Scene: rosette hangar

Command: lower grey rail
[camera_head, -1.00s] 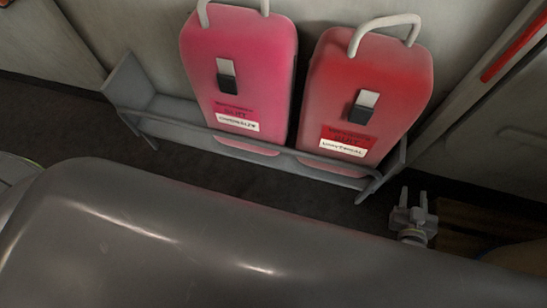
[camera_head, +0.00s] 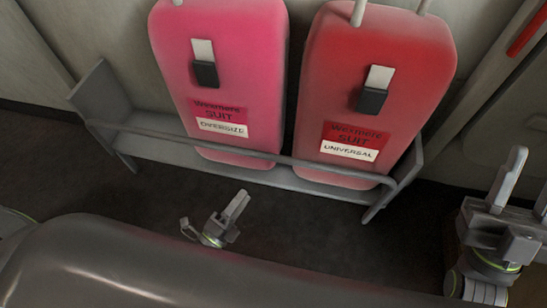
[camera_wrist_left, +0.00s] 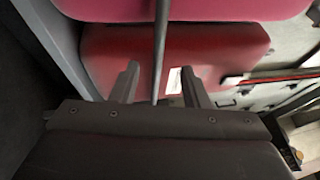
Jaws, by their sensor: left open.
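The grey rail (camera_head: 215,147) runs across the lower fronts of a pink suit case (camera_head: 222,80) and a red suit case (camera_head: 378,90) in a grey rack. My left gripper (camera_head: 236,202) is below the rail in the head view, pointing up and right, with a gap in the picture between them. In the left wrist view its fingers (camera_wrist_left: 160,68) are open, and the rail (camera_wrist_left: 161,40) passes between them in the picture. I cannot tell whether they touch. My right gripper (camera_head: 528,190) is at the right edge with its fingers apart, away from the rail.
The rack's left end plate (camera_head: 92,92) stands out from the wall. Dark floor (camera_head: 100,175) lies clear in front of the rack. A red stripe (camera_head: 528,32) marks the wall at upper right.

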